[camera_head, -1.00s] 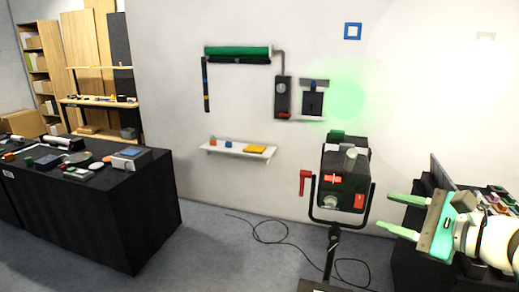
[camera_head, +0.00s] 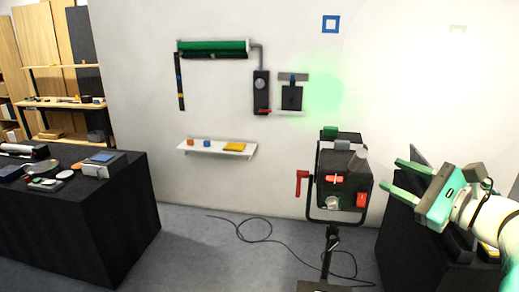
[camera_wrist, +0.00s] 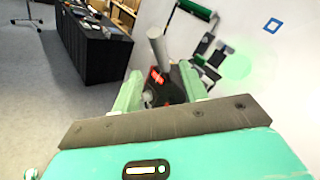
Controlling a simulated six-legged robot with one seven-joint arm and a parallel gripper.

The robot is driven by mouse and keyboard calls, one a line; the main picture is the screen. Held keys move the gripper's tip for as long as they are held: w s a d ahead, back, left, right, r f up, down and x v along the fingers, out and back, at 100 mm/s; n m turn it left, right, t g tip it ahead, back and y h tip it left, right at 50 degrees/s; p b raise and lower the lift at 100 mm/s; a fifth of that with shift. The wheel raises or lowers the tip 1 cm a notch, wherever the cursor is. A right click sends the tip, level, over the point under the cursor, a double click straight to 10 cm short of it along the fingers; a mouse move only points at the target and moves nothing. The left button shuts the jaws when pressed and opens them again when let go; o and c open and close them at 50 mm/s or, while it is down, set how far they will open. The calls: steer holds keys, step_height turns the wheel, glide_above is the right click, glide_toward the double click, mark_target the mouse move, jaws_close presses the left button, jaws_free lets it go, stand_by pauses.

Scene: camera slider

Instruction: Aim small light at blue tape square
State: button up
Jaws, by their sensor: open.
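The small light (camera_head: 341,180) is a black box-shaped lamp in a yoke on a stand, with red-orange knobs and a red side handle (camera_head: 302,184). It stands left of my gripper in the head view. A green light spot (camera_head: 322,98) falls on the wall, below the blue tape square (camera_head: 331,24). In the wrist view the square (camera_wrist: 273,25) is above and right of the spot (camera_wrist: 237,66). My gripper (camera_head: 397,180) is open and empty, right of the lamp.
A wall shelf (camera_head: 217,148) holds small coloured items. A green roller (camera_head: 213,47) hangs above it. A black table (camera_head: 85,225) with tools stands at left. A cable (camera_head: 258,228) lies on the floor near the stand.

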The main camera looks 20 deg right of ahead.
steer(key=x, duration=1.2)
steer(key=shift+w, duration=0.1)
jaws_close()
